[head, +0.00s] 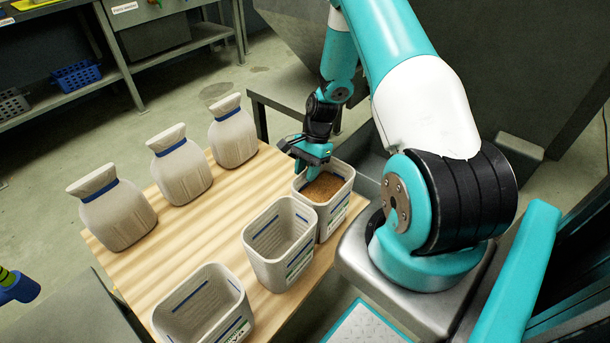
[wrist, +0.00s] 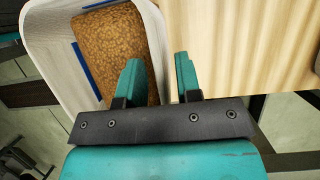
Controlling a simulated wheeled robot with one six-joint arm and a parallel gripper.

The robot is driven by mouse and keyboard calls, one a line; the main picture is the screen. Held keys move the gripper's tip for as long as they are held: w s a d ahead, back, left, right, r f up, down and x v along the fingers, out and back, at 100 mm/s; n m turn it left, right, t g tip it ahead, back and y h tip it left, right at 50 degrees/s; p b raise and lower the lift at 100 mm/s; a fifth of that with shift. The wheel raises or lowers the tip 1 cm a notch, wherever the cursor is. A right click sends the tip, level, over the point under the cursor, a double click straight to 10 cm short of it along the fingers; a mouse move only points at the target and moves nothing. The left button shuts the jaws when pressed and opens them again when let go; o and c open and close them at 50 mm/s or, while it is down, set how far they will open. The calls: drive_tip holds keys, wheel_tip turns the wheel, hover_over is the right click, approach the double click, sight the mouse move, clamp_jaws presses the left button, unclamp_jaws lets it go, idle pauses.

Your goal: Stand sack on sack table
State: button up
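Three tied pale sacks with blue bands stand in a row along the left side of a wooden-topped table (head: 185,250) in the head view: a near one (head: 118,215), a middle one (head: 183,172) and a far one (head: 234,138). My gripper (head: 303,160) is away from them, at the rim of a pale open container (head: 333,208) holding brown grain. In the wrist view my gripper (wrist: 158,80) is open, its teal fingers apart, one over the grain (wrist: 112,45) and one outside the container wall (wrist: 153,30). I cannot tell which surface is the sack table.
Two more open pale containers, a middle one (head: 279,243) and a near one (head: 203,305), stand along the table's right side. A grey stand (head: 285,92) is behind my gripper. Grey shelving (head: 95,92) with a blue basket (head: 76,76) is at upper left. The table's middle strip is clear.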

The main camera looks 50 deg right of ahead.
drive_tip(key=s+a+v, duration=0.1)
drive_tip(key=v, duration=0.9)
drive_tip(key=w+a+r+n, duration=0.1)
drive_tip(key=a+r+n, duration=0.9)
drive_tip(key=a+r, duration=0.5)
drive_tip(key=s+a+r+n, duration=0.5)
drive_tip(key=s+a+n, duration=0.2)
drive_tip(key=s+a, duration=0.2)
drive_tip(key=s+a+r+n, duration=0.4)
drive_tip(key=s+a+n, duration=0.3)
drive_tip(key=s+a, duration=0.1)
drive_tip(key=shift+s+a+r+t+p, duration=0.3)
drive_tip(key=shift+s+a+r+t, duration=0.1)
drive_tip(key=shift+s, duration=0.15)
wheel_tip(320, 180, up, 11)
drive_tip(key=p, duration=1.1)
